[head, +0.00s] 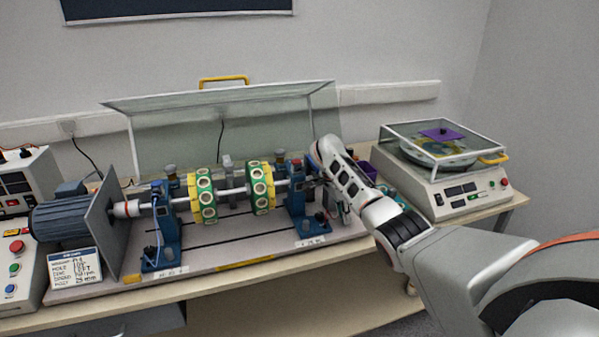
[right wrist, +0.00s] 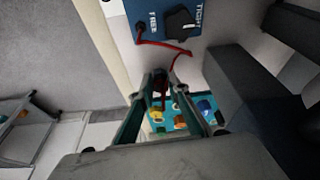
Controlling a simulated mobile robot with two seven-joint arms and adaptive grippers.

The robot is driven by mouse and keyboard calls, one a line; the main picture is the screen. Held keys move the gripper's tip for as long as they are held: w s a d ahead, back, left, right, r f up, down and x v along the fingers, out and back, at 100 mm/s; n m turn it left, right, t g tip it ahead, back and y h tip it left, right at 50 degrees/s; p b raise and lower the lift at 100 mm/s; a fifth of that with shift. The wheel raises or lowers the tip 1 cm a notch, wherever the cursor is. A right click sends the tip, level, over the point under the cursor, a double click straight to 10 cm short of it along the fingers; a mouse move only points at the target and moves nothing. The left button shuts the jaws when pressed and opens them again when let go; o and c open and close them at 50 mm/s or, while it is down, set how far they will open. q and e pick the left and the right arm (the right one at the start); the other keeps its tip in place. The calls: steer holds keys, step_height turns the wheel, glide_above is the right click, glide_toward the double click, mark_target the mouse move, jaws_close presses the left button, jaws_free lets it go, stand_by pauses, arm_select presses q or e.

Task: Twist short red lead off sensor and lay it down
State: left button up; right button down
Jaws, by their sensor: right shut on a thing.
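My right gripper (right wrist: 161,82) is shut on the end of the short red lead (right wrist: 187,52) in the right wrist view. The lead loops from the gripped end up to the blue bearing stand (right wrist: 150,12), beside a dark knob marked FREE and TIGHT. The sensor cannot be clearly made out; whether the gripped end still touches it cannot be told. In the head view my right arm reaches in from the right and the right gripper (head: 318,178) is at the right-hand blue stand (head: 297,200), its fingertips hard to see. My left gripper is not in view.
A teal tray (right wrist: 195,103) with small coloured items lies beyond the fingers. The rotor (head: 228,189) with green and yellow discs is left of the gripper, the motor (head: 72,218) farther left. A clear raised cover (head: 170,140) stands behind. A balance unit (head: 440,190) is right.

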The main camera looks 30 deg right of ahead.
steer(key=shift+f, duration=0.25)
steer(key=c, duration=1.9)
jaws_free()
steer(key=shift+p+v, duration=1.3)
steer(key=shift+p, duration=0.15)
steer(key=shift+v, duration=1.05)
steer(key=shift+r, duration=0.15)
steer(key=shift+r, duration=0.1)
